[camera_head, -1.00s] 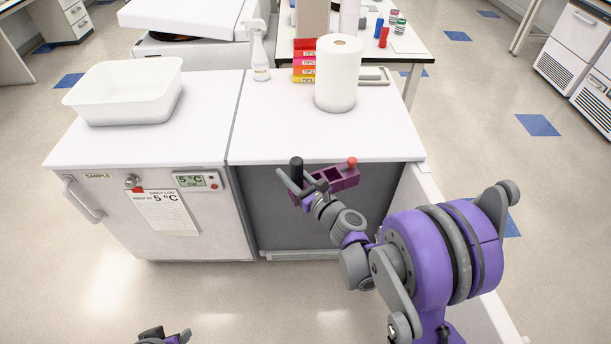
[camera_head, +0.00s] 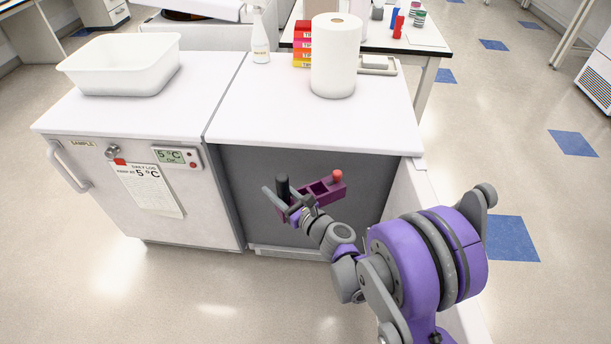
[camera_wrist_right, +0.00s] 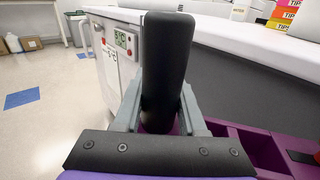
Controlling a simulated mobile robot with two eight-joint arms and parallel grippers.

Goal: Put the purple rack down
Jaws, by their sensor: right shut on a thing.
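The purple rack (camera_head: 322,192) is held in the air in front of the dark grey cabinet front, apart from the worktop. A black upright post (camera_head: 283,187) stands at its left end and a red-topped piece (camera_head: 337,175) at its right end. My right gripper (camera_head: 286,203) is shut around the black post. In the right wrist view, the post (camera_wrist_right: 167,65) rises between the fingers of my gripper (camera_wrist_right: 160,112), and part of the rack (camera_wrist_right: 228,130) with its open compartments extends to the right. My left gripper is not in view.
The white worktop (camera_head: 270,125) has clear room at its front. A paper roll (camera_head: 336,55), tip boxes (camera_head: 302,45) and a spray bottle (camera_head: 260,38) stand farther back. A white tub (camera_head: 120,64) sits on the left unit (camera_head: 190,115).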

